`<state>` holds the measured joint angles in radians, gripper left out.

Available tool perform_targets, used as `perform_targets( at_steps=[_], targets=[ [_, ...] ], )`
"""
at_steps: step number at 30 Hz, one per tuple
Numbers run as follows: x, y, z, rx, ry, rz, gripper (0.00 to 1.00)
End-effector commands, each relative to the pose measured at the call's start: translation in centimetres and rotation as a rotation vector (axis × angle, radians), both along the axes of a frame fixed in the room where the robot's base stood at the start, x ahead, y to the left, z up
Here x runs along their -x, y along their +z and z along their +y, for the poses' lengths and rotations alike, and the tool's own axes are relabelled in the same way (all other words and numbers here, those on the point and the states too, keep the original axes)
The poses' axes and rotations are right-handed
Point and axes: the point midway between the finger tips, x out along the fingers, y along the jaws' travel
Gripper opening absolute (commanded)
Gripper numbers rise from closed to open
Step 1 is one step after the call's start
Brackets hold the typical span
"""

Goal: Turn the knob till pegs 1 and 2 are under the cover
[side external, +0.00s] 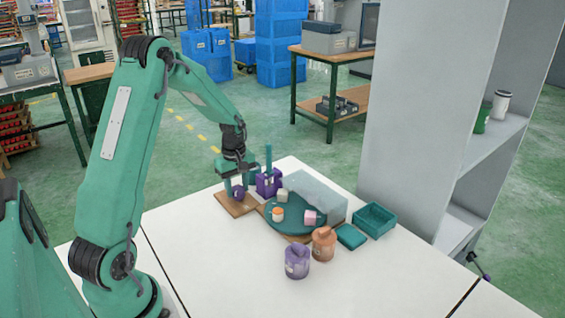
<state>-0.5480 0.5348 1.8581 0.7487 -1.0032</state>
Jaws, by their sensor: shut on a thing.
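My gripper (237,188) points down over a small wooden board (236,206) at the left of the work. It is shut on a purple knob (238,194), partly hidden by the fingers. To its right a teal turntable disc (297,229) carries small pegs: a cream one (282,196), an orange and white one (278,214) and a pink one (310,217). A clear, greyish cover (322,195) stands over the back right of the disc. These three pegs show outside the cover. Peg numbers are too small to read, and I cannot tell what lies under the cover.
A purple block (268,183) with a teal upright stands beside my gripper. A purple jar (297,262) and an orange jar (324,243) stand in front of the disc. A teal flat piece (351,237) and open teal box (374,220) lie right. The front tabletop is clear.

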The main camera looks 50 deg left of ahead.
Motion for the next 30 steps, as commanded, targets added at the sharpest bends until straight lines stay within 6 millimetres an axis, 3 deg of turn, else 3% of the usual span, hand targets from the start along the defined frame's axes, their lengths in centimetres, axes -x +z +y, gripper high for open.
perform_targets(
  at_steps=[30],
  targets=[
    [-0.01,0.15,0.0,0.0,-0.966,0.0,0.17]
  ],
)
